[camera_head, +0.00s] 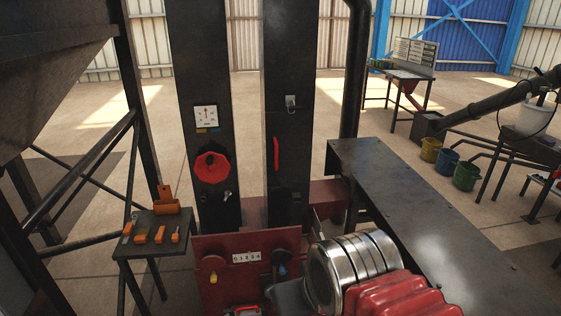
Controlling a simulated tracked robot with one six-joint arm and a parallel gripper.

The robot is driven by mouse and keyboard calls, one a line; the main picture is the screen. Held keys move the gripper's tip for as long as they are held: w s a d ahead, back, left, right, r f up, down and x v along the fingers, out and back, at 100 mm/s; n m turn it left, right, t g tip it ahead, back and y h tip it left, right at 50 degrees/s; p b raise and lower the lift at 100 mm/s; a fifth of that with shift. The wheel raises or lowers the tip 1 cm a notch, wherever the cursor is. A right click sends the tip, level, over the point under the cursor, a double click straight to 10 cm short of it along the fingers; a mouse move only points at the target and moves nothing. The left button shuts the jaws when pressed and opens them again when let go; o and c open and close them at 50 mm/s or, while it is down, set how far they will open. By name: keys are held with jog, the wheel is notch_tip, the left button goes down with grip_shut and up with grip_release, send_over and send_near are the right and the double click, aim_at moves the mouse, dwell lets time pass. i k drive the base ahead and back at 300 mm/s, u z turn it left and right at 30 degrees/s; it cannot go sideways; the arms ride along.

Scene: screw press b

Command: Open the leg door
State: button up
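Two tall dark legs stand side by side near the centre of the body camera view. The right leg (289,60) has a vertical red handle (276,154) on its left side and a small metal latch (291,103) above it. The door outline is not clear, and the door looks shut. The left leg (205,60) carries a red handwheel (211,167), a white dial gauge (206,117) and a small knob (227,196). I cannot make out my gripper in this view, so its place relative to the handle is not shown.
A red panel (222,266) with a number counter stands below the legs. A small table (153,247) with orange-handled tools is at left, a long dark bench (400,195) at right. A silver ringed, red-ribbed body fills the bottom; I cannot tell whether it is mine.

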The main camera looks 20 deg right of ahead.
aim_at(289, 137)
jog(key=k, duration=0.25)
jog(key=u, duration=0.6)
jog(key=i, duration=1.15)
jog(key=u, duration=0.05)
